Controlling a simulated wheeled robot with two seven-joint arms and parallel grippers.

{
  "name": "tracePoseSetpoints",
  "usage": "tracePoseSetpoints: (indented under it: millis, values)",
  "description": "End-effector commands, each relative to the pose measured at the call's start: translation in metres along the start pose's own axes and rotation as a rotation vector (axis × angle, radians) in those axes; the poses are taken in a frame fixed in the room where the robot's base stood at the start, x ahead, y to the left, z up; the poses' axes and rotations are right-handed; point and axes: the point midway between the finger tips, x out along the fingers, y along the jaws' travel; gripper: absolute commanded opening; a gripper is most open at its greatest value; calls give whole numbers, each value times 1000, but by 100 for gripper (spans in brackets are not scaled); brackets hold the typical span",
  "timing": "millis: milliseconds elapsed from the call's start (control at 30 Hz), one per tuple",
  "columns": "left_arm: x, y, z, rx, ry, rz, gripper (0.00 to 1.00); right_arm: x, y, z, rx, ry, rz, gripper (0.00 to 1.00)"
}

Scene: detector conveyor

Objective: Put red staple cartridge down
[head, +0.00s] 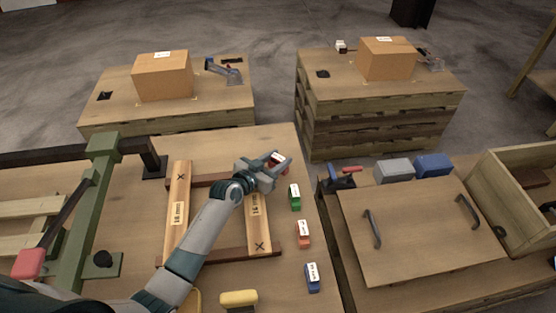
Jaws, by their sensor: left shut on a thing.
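My left gripper (277,163) reaches in from the lower left and is shut on the red staple cartridge (279,157). The cartridge's white label faces up, and the fingers hide much of its red body. The gripper and cartridge are over the far right part of the wooden table (225,145), beyond the green cartridge. I cannot tell whether the red cartridge touches the tabletop. My right gripper is not in view.
A green cartridge (294,197), an orange cartridge (303,233) and a blue cartridge (312,277) stand in a row along the table's right edge. A wooden frame (178,205) lies left of them. A lidded wooden surface (420,240) is at right. Cardboard boxes (162,76) stand behind.

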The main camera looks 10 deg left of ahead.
Motion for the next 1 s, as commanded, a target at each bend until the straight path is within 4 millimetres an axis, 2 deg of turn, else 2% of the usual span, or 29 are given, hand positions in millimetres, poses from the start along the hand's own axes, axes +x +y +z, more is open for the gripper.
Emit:
tracePoseSetpoints:
  millis: [167, 200, 267, 733, 1000]
  values:
    - [1, 0, 4, 1, 1, 0, 12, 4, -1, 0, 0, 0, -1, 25]
    - [1, 0, 3, 0, 0, 0, 43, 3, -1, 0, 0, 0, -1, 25]
    - [1, 0, 3, 0, 0, 0, 54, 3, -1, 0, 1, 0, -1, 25]
    - [-1, 0, -2, -1, 0, 0, 54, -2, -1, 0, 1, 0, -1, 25]
    - [-28, 0, 2, 2, 0, -1, 54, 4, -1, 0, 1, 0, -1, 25]
